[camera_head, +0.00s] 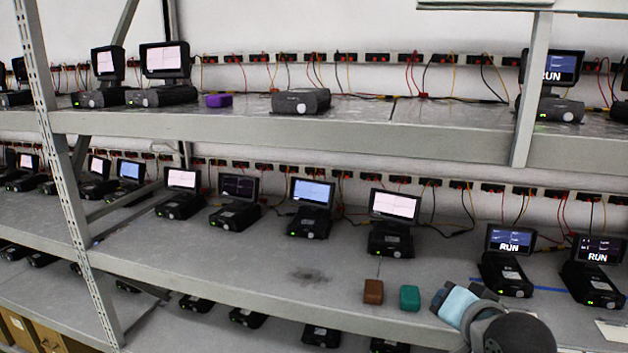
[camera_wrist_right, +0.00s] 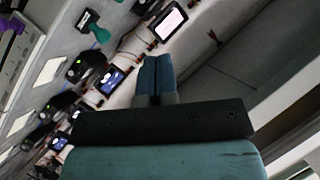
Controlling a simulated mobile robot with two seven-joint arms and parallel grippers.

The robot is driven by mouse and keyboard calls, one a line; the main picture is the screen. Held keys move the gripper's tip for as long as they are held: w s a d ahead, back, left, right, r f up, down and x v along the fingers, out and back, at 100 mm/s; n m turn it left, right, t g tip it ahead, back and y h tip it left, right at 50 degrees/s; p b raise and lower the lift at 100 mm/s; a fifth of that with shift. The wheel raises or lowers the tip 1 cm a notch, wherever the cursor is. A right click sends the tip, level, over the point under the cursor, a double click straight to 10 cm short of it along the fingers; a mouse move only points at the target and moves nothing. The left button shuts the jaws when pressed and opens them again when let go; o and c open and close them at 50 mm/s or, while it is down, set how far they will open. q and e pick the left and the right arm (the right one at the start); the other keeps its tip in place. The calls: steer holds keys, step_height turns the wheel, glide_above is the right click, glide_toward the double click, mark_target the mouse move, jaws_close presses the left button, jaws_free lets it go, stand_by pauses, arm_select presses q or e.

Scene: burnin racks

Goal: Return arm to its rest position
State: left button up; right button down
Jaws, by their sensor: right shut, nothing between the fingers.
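My right gripper (camera_head: 447,300) is at the lower right of the head view, at the front edge of the lower shelf (camera_head: 330,268). In the right wrist view its two blue fingers (camera_wrist_right: 154,72) are pressed together with nothing between them. The gripper is just right of a teal block (camera_head: 409,298), with a small gap visible between them. A brown block (camera_head: 373,291) sits left of the teal one. My left gripper is in neither view.
Devices with raised screens line the lower shelf; one showing RUN (camera_head: 507,272) stands close behind my right gripper. The upper shelf (camera_head: 440,118) holds a purple block (camera_head: 218,100) and a device without a raised screen (camera_head: 300,101). A rack upright (camera_head: 62,190) stands at left.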

steer(key=s+d+f+n+g+h, duration=0.3)
steer(key=s+f+n+g, duration=0.6)
steer(key=s+f, duration=1.75)
steer(key=w+a+f+t+y, duration=0.2)
steer(key=f+t, duration=0.1)
steer(key=f, duration=0.2)
steer(key=w+a+f+t+y, duration=0.2)
steer(key=a+f+t, duration=0.1)
steer(key=f, duration=0.3)
steer(key=shift+f+t, duration=0.15)
steer(key=shift+t, duration=0.25)
